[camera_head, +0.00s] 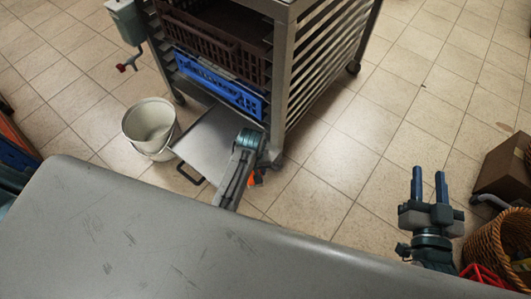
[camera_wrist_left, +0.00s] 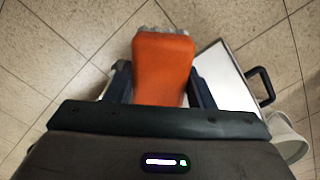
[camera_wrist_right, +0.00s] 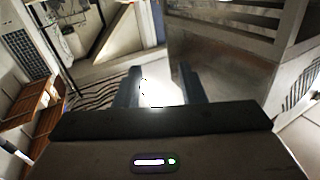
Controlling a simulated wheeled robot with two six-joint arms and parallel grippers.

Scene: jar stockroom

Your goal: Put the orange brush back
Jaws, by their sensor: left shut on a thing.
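The orange brush (camera_wrist_left: 163,66) is between the fingers of my left gripper (camera_wrist_left: 160,88) in the left wrist view, with pale bristles showing at its far end. The gripper is shut on it. In the head view a small bit of orange (camera_head: 255,180) shows beside my left arm, and most of the brush is hidden. The brush is over the floor beside a flat grey tray with a dark handle (camera_head: 205,143). My right gripper (camera_head: 429,184) is open and empty at the right of the head view; its fingers stand apart in the right wrist view (camera_wrist_right: 160,88).
A white bucket (camera_head: 150,130) stands left of the tray. A metal rack (camera_head: 284,80) with brown and blue crates (camera_head: 215,84) is behind it. A wicker basket (camera_head: 492,245) and a cardboard box (camera_head: 502,168) are at the right. Open tiled floor lies between the rack and my right gripper.

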